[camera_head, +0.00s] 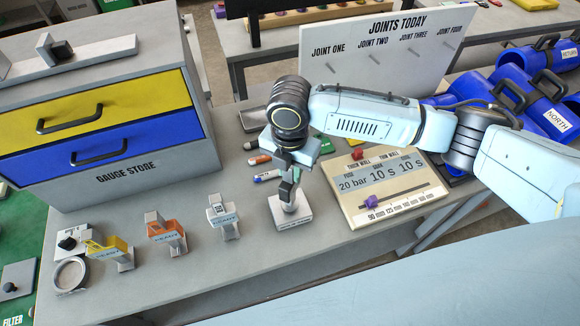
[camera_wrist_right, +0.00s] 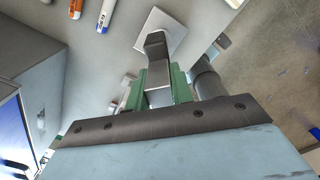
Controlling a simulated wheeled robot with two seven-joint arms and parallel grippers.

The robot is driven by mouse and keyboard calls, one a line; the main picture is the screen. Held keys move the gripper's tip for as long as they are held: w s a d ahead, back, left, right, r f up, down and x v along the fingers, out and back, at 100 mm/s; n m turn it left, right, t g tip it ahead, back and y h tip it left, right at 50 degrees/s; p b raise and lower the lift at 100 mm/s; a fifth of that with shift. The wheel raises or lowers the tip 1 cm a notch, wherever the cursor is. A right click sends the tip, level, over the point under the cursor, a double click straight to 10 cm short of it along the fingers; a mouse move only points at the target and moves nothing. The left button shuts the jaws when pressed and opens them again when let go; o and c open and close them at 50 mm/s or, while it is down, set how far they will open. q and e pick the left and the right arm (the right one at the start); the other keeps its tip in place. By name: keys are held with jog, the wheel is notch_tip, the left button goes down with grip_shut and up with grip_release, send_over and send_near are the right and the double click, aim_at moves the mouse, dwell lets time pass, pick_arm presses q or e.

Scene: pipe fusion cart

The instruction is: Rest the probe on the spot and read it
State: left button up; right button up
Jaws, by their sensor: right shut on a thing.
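My right gripper (camera_head: 287,180) comes down from above at the middle of the bench. It is shut on a grey and dark upright piece, which I take for the probe (camera_wrist_right: 157,62); green finger pads flank it in the right wrist view. The probe's dark lower end stands over a small pale square block (camera_head: 294,215), which also shows in the right wrist view (camera_wrist_right: 176,33). I cannot tell whether the end touches the block. No reading is legible on the probe. My left gripper is not in view.
A yellow gauge (camera_head: 110,249), an orange gauge (camera_head: 168,234) and a white gauge (camera_head: 222,217) stand in a row on the left. The gauge store (camera_head: 128,180) is behind them. A panel with a purple slider (camera_head: 397,206) lies on the right, before blue pipes (camera_head: 527,97).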

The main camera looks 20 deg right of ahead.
jog(key=shift+f, duration=0.6)
dwell(0.8)
jog(key=shift+f+p, duration=0.1)
jog(key=shift+p, duration=0.2)
dwell(1.4)
jog(key=shift+s+f, duration=0.15)
jog(key=shift+s, duration=0.05)
dwell(1.8)
notch_tip(320, 180, up, 3)
jog(key=shift+w+f+p, duration=0.15)
jog(key=shift+p, duration=0.95)
jog(key=shift+r, duration=2.4)
